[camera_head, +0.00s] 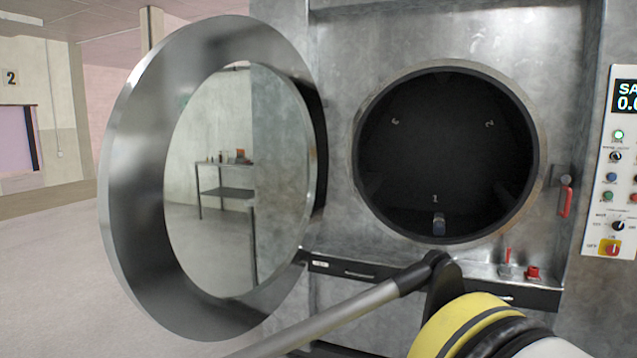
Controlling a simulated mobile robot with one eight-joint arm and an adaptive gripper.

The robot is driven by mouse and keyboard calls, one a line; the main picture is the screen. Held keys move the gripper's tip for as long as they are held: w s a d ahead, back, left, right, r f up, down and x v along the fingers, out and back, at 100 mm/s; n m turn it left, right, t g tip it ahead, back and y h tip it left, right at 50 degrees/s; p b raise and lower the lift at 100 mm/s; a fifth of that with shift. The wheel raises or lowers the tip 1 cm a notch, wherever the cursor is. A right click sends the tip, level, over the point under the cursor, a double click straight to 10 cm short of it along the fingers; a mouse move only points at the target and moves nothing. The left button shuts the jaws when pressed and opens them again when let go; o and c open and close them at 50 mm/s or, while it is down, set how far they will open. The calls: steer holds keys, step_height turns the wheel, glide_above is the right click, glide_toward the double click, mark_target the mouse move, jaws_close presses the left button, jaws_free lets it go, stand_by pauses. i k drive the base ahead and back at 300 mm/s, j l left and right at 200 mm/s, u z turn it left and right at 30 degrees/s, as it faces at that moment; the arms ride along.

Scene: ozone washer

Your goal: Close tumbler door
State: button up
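The tumbler door (135,190) is a thick round steel ring around a wide clear centre. It stands swung open at the left, apart from the machine's opening. The round tumbler opening (440,130) is dark inside, with faint numbers on its inner wall. A small bluish object (439,224) sits at its lower edge. A latch with a red handle (566,197) is on the steel front, right of the opening. Parts of my arm may show at the bottom, but no gripper fingers are visible.
A control panel (612,165) with a display and several buttons is at the right edge. A narrow dark ledge (345,268) with small red fittings runs below the opening. A table (225,192) shows through the door. Open floor (60,260) lies at the left.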

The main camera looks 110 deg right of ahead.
mark_target(145, 117)
steer(key=i+l+z, duration=0.25)
steer(key=z, duration=0.25)
steer(key=i+l+z, duration=0.15)
steer(key=i+z, duration=0.15)
steer(key=z, duration=0.15)
steer(key=i+z, duration=0.3)
steer(key=z, duration=0.2)
steer(key=i+z, duration=0.3)
steer(key=z, duration=0.2)
steer(key=i+j+z, duration=0.25)
steer(key=z, duration=0.2)
steer(key=i+l+z, duration=0.15)
steer(key=z, duration=0.35)
steer(key=i+z, duration=0.25)
steer(key=z, duration=0.25)
steer(key=i+z, duration=0.2)
steer(key=z, duration=0.3)
steer(key=i+z, duration=0.2)
steer(key=z, duration=0.3)
steer(key=i+j+z, duration=0.15)
steer(key=z, duration=0.3)
